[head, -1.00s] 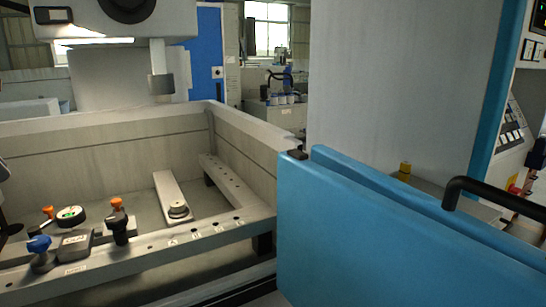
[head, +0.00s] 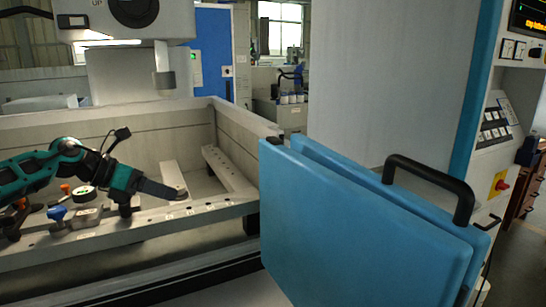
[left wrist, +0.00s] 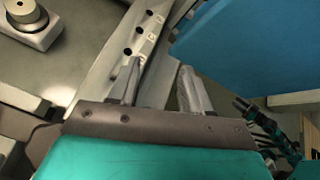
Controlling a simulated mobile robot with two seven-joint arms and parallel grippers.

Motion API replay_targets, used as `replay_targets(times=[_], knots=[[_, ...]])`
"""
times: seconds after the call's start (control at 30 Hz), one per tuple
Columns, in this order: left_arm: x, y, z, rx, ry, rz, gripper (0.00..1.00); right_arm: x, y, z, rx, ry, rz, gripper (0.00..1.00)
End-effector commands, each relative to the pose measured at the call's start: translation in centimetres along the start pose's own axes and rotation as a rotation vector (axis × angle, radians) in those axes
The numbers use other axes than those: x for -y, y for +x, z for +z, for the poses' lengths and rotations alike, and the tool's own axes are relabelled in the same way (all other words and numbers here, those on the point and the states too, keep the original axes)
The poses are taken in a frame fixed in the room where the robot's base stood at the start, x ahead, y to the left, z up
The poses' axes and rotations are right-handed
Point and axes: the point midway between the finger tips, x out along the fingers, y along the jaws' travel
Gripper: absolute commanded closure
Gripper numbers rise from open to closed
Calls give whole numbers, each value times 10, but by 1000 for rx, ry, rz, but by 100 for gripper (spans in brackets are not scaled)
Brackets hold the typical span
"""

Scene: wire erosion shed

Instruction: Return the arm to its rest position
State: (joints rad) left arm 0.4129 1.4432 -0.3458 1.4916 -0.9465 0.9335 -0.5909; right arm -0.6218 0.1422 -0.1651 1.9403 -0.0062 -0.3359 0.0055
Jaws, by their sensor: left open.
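My left arm comes in from the left in the head view, over the machine's work tank. Its gripper (head: 165,190) points right, above the slotted front rail (head: 205,207). In the left wrist view its two fingers (left wrist: 157,85) stand apart with nothing between them, over the rail with numbered holes. A teal and black arm part, likely of my right arm, shows small at the right of the left wrist view; its gripper's state is unclear.
Blue door panels (head: 365,220) with a black handle stand right of the tank. A blue-knobbed fixture (head: 57,214), orange-knobbed parts and a dial gauge (head: 84,193) sit on the rail near my left arm. A light bar with a round piece (head: 172,178) lies in the tank.

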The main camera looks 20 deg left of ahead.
Motion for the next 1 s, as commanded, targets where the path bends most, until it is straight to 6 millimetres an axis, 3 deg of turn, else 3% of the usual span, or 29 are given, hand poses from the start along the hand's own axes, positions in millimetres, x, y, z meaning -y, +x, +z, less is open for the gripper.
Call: replay_targets(times=[0.03,0.1,0.2,0.4,0.57,0.67,0.8,1.0], knots=[[18,32,-4,74,-67,-59,52,1,0,0,-1,4,0,57],[41,65,-3,191,-185,-121,52,1,0,0,-1,5,0,57],[69,101,-5,350,-396,-192,52,1,0,0,-1,5,1,57],[102,138,-26,615,-922,-247,52,0,0,0,-1,5,1,57],[111,150,-70,763,-1409,-189,52,0,0,0,0,4,2,57],[117,153,-111,825,-1720,-100,52,0,0,0,1,4,2,57],[135,150,-180,865,-2148,94,52,-1,-1,1,3,2,2,57],[174,136,-258,844,-2562,398,52,-1,-1,2,4,0,3,57]])
